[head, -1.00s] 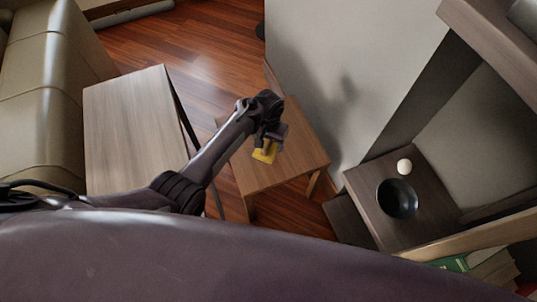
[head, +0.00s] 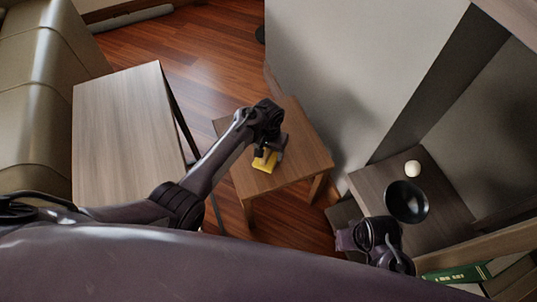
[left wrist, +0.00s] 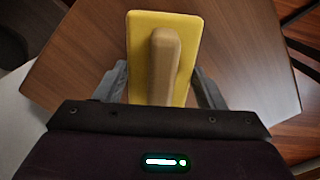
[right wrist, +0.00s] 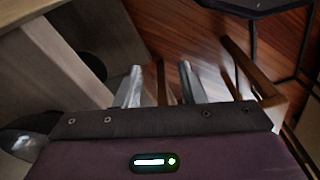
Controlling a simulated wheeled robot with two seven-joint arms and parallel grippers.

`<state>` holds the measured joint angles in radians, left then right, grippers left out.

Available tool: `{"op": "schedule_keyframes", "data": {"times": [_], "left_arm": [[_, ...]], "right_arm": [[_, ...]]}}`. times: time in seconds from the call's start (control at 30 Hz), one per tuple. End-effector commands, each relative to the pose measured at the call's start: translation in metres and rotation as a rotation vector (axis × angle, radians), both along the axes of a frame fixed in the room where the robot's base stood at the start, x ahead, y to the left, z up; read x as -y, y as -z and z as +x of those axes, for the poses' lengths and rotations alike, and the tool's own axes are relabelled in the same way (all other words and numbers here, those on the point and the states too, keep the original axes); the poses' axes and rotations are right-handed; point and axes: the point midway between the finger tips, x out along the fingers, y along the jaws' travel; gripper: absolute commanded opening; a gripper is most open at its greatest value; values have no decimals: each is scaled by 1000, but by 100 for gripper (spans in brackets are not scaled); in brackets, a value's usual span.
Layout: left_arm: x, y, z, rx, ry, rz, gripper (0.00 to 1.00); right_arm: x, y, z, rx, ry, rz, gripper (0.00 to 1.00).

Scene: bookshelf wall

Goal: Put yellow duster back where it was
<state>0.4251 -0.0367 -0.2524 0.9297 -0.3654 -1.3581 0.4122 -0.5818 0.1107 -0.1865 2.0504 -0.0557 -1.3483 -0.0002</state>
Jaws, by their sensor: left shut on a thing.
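The yellow duster (head: 263,164) is a flat yellow block with a tan handle. My left gripper (head: 270,152) is shut on it over the small wooden side table (head: 302,150). In the left wrist view the duster (left wrist: 163,62) lies between the two fingers, with its yellow face under the handle and the tabletop behind it. I cannot tell whether the duster touches the tabletop. My right gripper (head: 398,262) shows at the lower right of the head view, near the dark shelf unit. In the right wrist view its fingers (right wrist: 160,88) are apart with nothing between them.
A long, light wooden table (head: 120,120) stands left of the side table, beside a beige sofa (head: 40,95). At right, a black bowl (head: 406,202) and a white ball (head: 412,168) sit on the dark shelf unit (head: 375,180). A green book (head: 455,274) lies at lower right.

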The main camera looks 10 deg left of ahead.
Motion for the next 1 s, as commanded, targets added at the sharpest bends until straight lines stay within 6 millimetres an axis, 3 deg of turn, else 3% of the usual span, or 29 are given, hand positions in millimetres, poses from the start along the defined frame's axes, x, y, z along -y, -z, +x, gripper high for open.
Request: {"op": "schedule_keyframes", "data": {"times": [0.23,0.67,0.7,0.8,0.87,1.0], "left_arm": [[0,11,0,1,0,0,45],[0,14,0,-1,0,0,45],[0,13,0,-1,0,0,67],[0,13,0,-1,0,0,80],[0,13,0,-1,0,0,85],[0,13,0,0,0,0,85]], "right_arm": [[-2,-35,-6,-6,-15,-2,36],[-2,-38,-6,-2,-18,0,36],[-3,-38,-6,1,-18,1,36],[-3,-38,-6,1,-18,1,36],[-3,-38,-6,1,-18,1,36],[-3,-38,-6,1,-18,0,36]]}}
